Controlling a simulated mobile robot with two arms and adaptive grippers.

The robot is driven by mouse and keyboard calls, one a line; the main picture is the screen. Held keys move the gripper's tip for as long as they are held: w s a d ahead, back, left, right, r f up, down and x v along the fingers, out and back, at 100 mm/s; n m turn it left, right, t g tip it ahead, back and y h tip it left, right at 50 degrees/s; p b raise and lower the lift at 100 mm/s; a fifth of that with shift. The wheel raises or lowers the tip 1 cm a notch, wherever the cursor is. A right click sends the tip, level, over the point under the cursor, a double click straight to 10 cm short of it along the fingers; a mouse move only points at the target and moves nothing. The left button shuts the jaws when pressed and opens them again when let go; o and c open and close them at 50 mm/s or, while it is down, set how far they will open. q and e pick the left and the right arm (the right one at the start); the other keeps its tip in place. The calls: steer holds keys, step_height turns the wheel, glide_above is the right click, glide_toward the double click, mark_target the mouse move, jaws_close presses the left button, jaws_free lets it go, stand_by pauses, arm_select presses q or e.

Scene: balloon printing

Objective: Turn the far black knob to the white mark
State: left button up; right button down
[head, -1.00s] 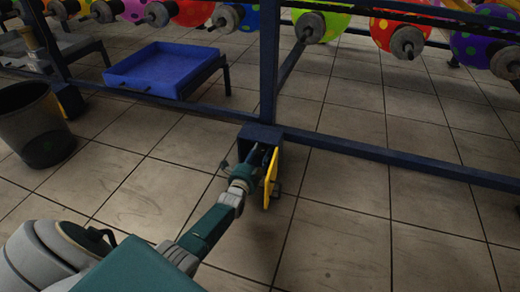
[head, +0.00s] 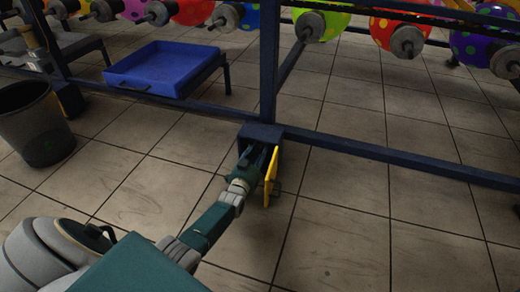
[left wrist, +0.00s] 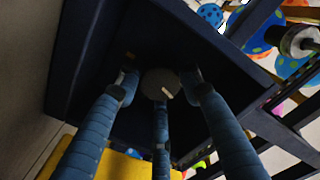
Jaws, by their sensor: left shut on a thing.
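My left gripper (head: 258,158) reaches into the box from the front. In the left wrist view a round dark knob (left wrist: 156,82) with a short pale line on its face sits on the inner back wall. The blue fingers of my left gripper (left wrist: 163,88) are closed around the knob, at its left, right and below. In the head view the knob is hidden inside the box. My right gripper is not in view.
A dark blue rail (head: 400,165) runs right from the box. A blue tray (head: 165,68) stands behind at the left, and a black bin (head: 36,125) at the far left. Balloons (head: 395,28) hang on rollers at the back. The tiled floor right of the box is clear.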

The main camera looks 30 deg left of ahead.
arm_select(q)
steer(key=shift+a+f+n, duration=0.1)
steer(key=shift+a+n, duration=0.05)
steer(key=shift+n, duration=0.55)
steer(key=shift+a+n, duration=0.15)
steer(key=shift+n, duration=0.85)
steer(key=o, duration=1.1)
steer(key=shift+d, duration=0.1)
steer(key=shift+d, duration=0.1)
